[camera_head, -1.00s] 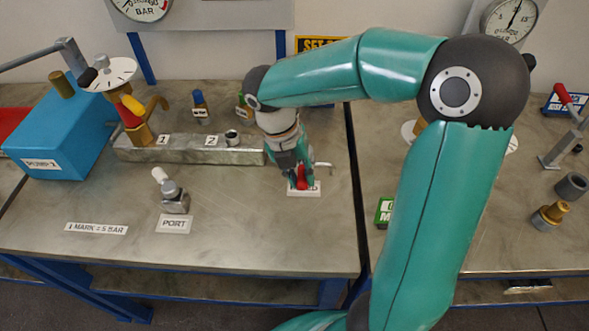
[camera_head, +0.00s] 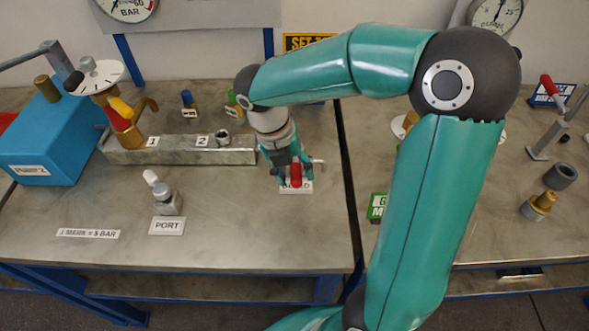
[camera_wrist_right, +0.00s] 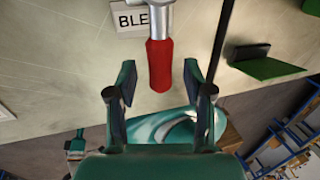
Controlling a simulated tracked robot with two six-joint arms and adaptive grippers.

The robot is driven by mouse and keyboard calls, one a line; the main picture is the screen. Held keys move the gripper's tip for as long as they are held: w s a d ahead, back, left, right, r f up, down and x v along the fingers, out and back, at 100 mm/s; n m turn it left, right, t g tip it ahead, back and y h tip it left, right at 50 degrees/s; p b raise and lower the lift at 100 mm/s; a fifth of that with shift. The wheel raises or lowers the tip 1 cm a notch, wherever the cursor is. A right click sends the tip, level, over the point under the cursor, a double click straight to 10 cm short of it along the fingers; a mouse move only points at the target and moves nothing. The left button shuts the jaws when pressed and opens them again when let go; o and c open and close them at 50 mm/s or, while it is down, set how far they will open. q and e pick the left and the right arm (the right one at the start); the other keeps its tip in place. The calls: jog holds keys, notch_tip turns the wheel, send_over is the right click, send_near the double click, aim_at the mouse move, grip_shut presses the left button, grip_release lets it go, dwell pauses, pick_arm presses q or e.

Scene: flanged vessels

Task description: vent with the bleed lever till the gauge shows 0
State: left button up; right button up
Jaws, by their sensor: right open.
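The bleed lever is a red handle (camera_head: 296,175) on a silver stem, at the right part of the left bench in the head view. My right gripper (camera_head: 292,180) is open around it from above. In the wrist view the red handle (camera_wrist_right: 159,65) lies between the two spread fingers (camera_wrist_right: 160,80), with a gap on each side. A label reading "BLE" (camera_wrist_right: 131,19) lies beside the lever. One gauge (camera_head: 128,6) at top left is cut by the picture edge. Another gauge (camera_head: 496,14) is at top right; I cannot read either needle surely. My left gripper is out of view.
A metal block (camera_head: 180,155) with positions 1 and 2 stands left of the gripper. Further left are the blue pump (camera_head: 50,140) and a valve fitting at PORT (camera_head: 166,200). A green sign (camera_head: 378,206) stands on the right bench.

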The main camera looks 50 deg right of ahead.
jog(key=v, duration=1.2)
jog(key=shift+f, duration=0.1)
